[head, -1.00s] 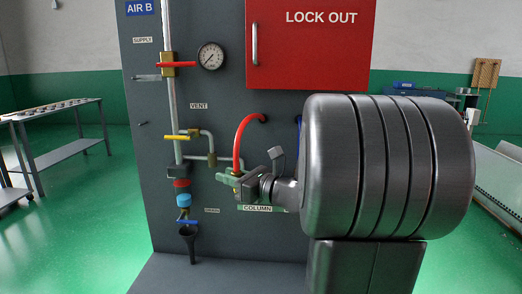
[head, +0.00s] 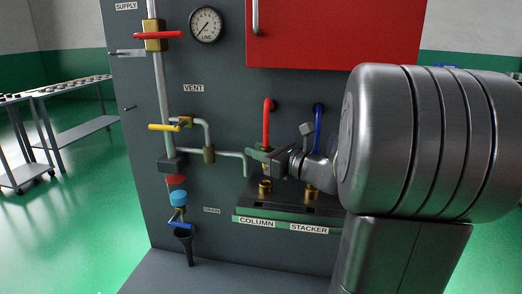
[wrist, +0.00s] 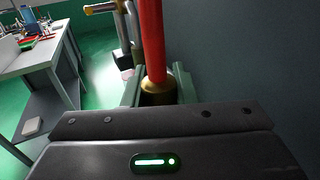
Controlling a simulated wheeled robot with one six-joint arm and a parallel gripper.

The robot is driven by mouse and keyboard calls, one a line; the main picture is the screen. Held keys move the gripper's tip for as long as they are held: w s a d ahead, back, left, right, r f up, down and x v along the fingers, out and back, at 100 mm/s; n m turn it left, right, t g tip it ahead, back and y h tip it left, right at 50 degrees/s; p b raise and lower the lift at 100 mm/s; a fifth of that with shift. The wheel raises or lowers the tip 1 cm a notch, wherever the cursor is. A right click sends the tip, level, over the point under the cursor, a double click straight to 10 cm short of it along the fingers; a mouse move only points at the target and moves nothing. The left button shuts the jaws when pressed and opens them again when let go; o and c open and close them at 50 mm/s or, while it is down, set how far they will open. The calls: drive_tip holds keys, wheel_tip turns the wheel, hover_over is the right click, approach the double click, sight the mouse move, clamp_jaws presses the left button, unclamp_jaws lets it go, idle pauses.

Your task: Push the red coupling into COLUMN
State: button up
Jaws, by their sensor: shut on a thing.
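My gripper (head: 260,156) is shut on the red hose's coupling. In the wrist view the coupling (wrist: 158,88) is brass, at the end of the red hose (wrist: 154,40), between green fingers. In the head view the red hose (head: 267,118) runs from the panel down to my gripper. A brass port (head: 265,187) above the COLUMN label (head: 257,222) stands just below the gripper. The head view does not show clearly whether coupling and port touch; the coupling's lower end is hidden in the wrist view.
To the right are a second brass port (head: 311,191) above the STACKER label (head: 308,229) and a blue hose (head: 319,120), partly behind my arm. Grey piping (head: 229,154) with a yellow valve handle (head: 165,127) lies close to the left. The panel is right behind.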

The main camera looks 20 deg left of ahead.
drive_tip(key=shift+f+b, duration=1.75)
drive_tip(key=shift+f, duration=0.65)
drive_tip(key=shift+f, duration=0.25)
